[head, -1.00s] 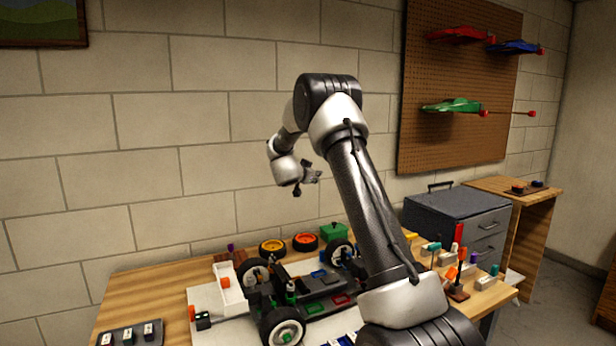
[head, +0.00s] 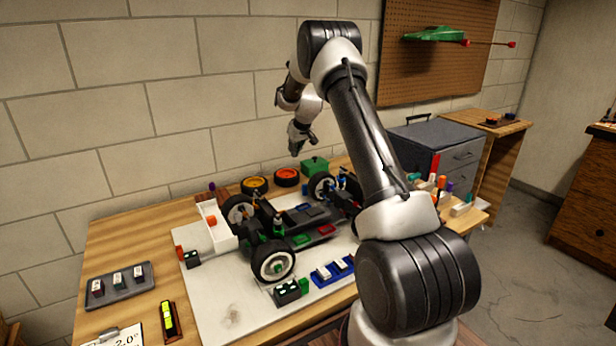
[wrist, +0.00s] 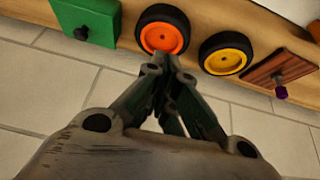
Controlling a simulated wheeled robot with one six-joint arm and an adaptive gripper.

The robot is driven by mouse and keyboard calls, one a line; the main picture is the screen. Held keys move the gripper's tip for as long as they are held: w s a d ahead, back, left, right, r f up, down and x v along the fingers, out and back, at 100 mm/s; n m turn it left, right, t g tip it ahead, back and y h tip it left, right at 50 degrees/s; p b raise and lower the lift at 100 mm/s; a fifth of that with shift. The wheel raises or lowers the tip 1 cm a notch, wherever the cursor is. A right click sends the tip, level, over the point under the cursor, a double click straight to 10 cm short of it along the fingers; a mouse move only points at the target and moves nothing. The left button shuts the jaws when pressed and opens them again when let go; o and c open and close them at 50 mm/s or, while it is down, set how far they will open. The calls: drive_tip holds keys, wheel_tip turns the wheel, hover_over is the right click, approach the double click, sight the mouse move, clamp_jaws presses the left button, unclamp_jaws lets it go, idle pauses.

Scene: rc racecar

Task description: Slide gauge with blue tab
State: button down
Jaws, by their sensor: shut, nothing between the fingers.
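I cannot pick out for certain a gauge with a blue tab. Several small white blocks with coloured tabs (head: 441,182) stand at the table's right end, partly behind my arm; their details are too small to read. My gripper (head: 300,145) is high above the back of the table, near the wall, pointing downward and apart from everything. In the wrist view its fingers (wrist: 160,65) are shut together and empty, with the orange-rimmed wheel (wrist: 163,37) beyond the tips.
The racecar chassis (head: 300,235) sits mid-table on a pale mat (head: 232,310). A green box (head: 314,166) and yellow-rimmed wheel (head: 254,185) stand at the back. A dark tray (head: 120,290) is at left; a blue tray (head: 335,277) is in front. A grey drawer cabinet (head: 440,145) stands right.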

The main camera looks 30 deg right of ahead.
drive_tip(key=f, duration=0.3)
drive_tip(key=f+g, duration=0.1)
drive_tip(key=f, duration=0.3)
drive_tip(key=f+g, duration=0.1)
drive_tip(key=f, duration=0.2)
drive_tip(key=shift+s+f, duration=0.3)
drive_tip(key=shift+s, duration=0.05)
drive_tip(key=s, duration=0.3)
drive_tip(key=shift+d, duration=0.1)
drive_tip(key=shift+s, duration=0.45)
